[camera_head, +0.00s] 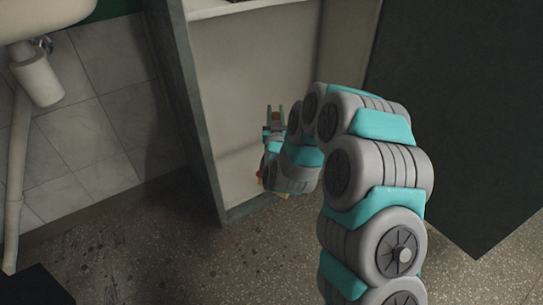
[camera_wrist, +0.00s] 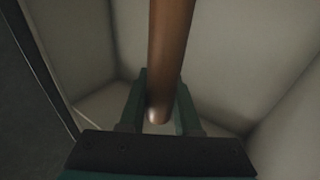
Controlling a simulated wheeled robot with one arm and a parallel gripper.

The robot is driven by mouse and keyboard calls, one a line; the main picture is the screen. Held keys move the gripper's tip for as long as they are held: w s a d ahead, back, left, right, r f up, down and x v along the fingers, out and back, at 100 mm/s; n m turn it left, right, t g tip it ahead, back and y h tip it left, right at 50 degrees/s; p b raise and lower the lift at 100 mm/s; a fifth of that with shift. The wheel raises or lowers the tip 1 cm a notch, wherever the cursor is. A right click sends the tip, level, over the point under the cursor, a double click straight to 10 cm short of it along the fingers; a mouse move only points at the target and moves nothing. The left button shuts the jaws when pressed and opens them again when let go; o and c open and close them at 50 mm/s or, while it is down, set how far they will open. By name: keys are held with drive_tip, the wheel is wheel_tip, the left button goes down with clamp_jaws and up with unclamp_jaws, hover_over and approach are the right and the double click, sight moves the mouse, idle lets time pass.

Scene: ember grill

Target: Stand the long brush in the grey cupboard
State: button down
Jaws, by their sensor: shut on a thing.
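The long brush shows as a brown round handle (camera_wrist: 172,45) in the wrist view. My gripper (camera_wrist: 160,112) is shut on it, and the handle's rounded end lies between the two green fingers. The handle runs up out of the wrist picture, so the brush head is not seen there. In the head view my gripper (camera_head: 275,116) is in front of the pale inside of the grey cupboard (camera_head: 192,110), near its left wall. A small brown piece shows between its fingers. I cannot tell whether the brush touches the cupboard floor.
The cupboard's dark door (camera_head: 450,110) stands open at the right. A shelf edge (camera_head: 240,8) crosses the top of the opening. A white basin with a drain pipe (camera_head: 38,80) is at the left. Small yellow and red bits show behind my arm. The speckled floor in front is mostly clear.

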drive_tip(key=w+a+f+b, duration=0.1)
drive_tip(key=w+a+f, duration=0.1)
drive_tip(key=w, duration=0.5)
drive_tip(key=w+a+f, duration=0.3)
drive_tip(key=w+a, duration=0.1)
drive_tip(key=w, duration=0.3)
drive_tip(key=shift+w+a+b, duration=0.15)
drive_tip(key=shift+w+b, duration=0.15)
drive_tip(key=shift+b, duration=0.1)
drive_tip(key=shift+f, duration=0.2)
drive_tip(key=c, duration=0.6)
unclamp_jaws()
drive_tip(key=s+p, duration=0.1)
drive_tip(key=s, duration=1.1)
drive_tip(key=shift+d+f, duration=0.3)
drive_tip(key=shift+f, duration=0.15)
